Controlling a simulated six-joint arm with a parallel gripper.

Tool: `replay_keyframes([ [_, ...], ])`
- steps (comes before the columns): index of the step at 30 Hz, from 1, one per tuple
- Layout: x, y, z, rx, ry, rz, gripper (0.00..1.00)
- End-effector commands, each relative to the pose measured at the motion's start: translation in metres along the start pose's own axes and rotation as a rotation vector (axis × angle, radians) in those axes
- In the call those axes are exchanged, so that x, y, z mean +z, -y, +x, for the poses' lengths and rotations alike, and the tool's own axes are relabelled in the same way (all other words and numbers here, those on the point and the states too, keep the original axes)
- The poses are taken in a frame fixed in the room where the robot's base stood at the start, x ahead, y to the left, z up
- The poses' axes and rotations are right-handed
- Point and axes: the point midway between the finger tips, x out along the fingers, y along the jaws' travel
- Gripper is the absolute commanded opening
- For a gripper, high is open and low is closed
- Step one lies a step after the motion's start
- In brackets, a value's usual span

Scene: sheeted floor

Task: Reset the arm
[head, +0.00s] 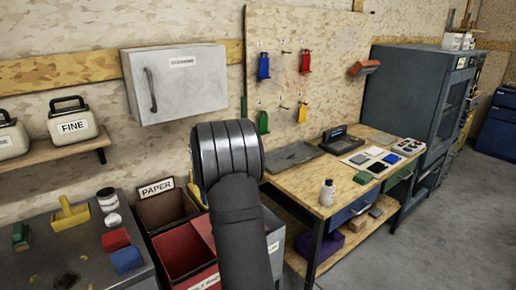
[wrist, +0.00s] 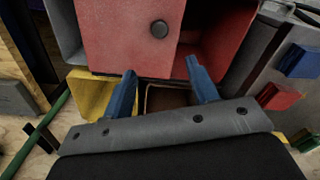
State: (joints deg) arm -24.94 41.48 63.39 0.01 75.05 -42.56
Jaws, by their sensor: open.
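My gripper (wrist: 160,69) shows in the wrist view with its two blue fingers spread apart and nothing between them. It is over the bins, and a red bin (wrist: 228,42) lies just beyond the fingertips. A red panel with a dark round knob (wrist: 159,29) is ahead of the fingers. In the head view my arm rises from the bottom centre, in front of the bins, and the gripper's fingers are hidden there.
In the head view, a red bin (head: 176,250) and a brown PAPER bin (head: 160,212) stand beside the arm. A grey bench (head: 45,262) with small blocks is at left. A wooden workbench (head: 305,185) with a white bottle (head: 327,192) is at right. Open floor lies far right.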

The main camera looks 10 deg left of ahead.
Motion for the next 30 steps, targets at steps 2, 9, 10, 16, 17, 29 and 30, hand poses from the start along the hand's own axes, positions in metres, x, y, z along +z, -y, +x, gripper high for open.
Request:
replay_keyframes([
  [2, 0.001, 0.001, 0.014, -0.003, 0.004, 0.0, 0.54],
  [9, 0.001, 0.001, 0.062, -0.003, 0.004, 0.0, 0.54],
  [10, 0.001, 0.001, 0.068, -0.003, 0.004, 0.0, 0.54],
  [16, 0.001, 0.001, 0.108, -0.003, 0.004, 0.0, 0.54],
  [17, 0.001, 0.001, 0.114, -0.003, 0.004, 0.0, 0.54],
  [29, 0.001, 0.001, 0.16, -0.001, 0.002, 0.0, 0.54],
  [30, 0.001, 0.001, 0.161, -0.001, 0.002, 0.0, 0.54],
])
